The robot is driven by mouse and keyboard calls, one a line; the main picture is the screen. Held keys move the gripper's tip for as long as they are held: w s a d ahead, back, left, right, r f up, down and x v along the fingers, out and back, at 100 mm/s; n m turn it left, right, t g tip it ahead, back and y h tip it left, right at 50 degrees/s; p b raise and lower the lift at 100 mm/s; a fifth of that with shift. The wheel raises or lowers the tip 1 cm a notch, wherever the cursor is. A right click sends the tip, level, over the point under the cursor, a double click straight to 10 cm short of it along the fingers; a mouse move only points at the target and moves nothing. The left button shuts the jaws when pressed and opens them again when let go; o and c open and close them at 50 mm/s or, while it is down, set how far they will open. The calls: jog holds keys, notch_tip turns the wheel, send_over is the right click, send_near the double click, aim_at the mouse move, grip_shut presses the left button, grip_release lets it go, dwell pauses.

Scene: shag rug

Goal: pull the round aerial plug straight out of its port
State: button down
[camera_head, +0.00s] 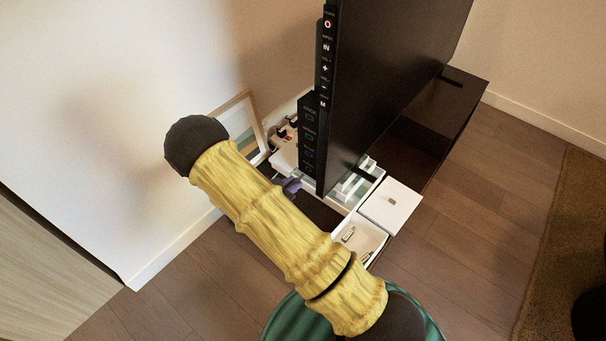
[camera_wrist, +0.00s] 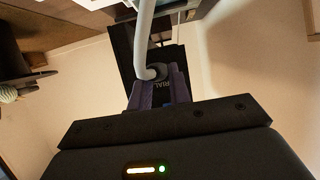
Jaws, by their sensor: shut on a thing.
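The round aerial plug (camera_wrist: 158,71) is between the purple fingers of my gripper (camera_wrist: 161,84) in the wrist view. A white cable (camera_wrist: 144,38) bends down to it from above. Part of the lettering "AERIAL" shows beside the plug on a dark surface. The fingers hide much of the plug, and I cannot tell how deep it sits in its port. In the head view my gripper (camera_head: 291,186) is low behind the television (camera_head: 385,75), near its side edge; the plug and port are hidden there.
A dark port panel (camera_head: 308,135) runs along the television's side. A picture frame (camera_head: 243,125) leans at the wall. A white tray (camera_head: 360,238) and a white box (camera_head: 391,206) stand on the dark cabinet (camera_head: 447,105).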

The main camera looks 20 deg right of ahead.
jog(key=shift+s+a, duration=0.25)
jog(key=shift+a, duration=0.1)
dwell(0.3)
jog(key=a, duration=0.1)
jog(key=s+a, duration=0.1)
jog(key=s+a+p, duration=0.1)
jog(key=shift+s+f, duration=0.1)
jog(key=shift+f, duration=0.15)
dwell(0.5)
